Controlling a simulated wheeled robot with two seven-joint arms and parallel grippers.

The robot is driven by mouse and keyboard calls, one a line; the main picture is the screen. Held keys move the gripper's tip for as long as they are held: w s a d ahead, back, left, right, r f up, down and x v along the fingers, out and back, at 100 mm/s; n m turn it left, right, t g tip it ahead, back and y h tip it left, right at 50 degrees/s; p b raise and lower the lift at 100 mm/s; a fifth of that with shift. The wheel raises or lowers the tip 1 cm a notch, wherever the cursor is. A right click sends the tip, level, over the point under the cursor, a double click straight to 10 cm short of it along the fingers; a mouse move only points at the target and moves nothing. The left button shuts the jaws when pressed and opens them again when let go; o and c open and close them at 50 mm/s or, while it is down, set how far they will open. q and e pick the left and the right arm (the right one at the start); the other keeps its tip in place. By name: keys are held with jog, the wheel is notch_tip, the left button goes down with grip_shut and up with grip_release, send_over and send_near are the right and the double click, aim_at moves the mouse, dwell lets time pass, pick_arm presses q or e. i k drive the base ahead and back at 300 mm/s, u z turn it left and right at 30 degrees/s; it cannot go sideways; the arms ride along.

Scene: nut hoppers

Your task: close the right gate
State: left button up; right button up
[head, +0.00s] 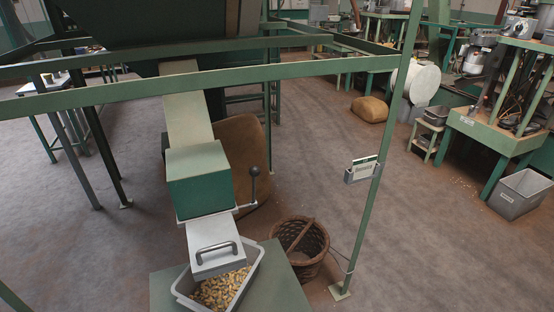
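One hopper chute (187,118) comes down from a dark hopper (155,22) into a green box (200,178). Below the box is a grey metal gate piece (212,237) with a dark bar handle (214,247) on its face. A lever with a round black knob (254,172) stands upright at the box's right side. A pale grey bin (253,268) holding nuts (219,289) is under the spout. I cannot tell whether this is the right gate, or whether it is open or shut. Neither of my grippers is in view.
A green frame rail (200,83) crosses in front of the chute, with a green post (383,150) at the right carrying a card holder (361,169). A wicker basket (301,249) and brown sack (237,160) are nearby. Open floor (440,240) lies right.

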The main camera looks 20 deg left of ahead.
aim_at(216, 248)
jog(key=u, duration=1.25)
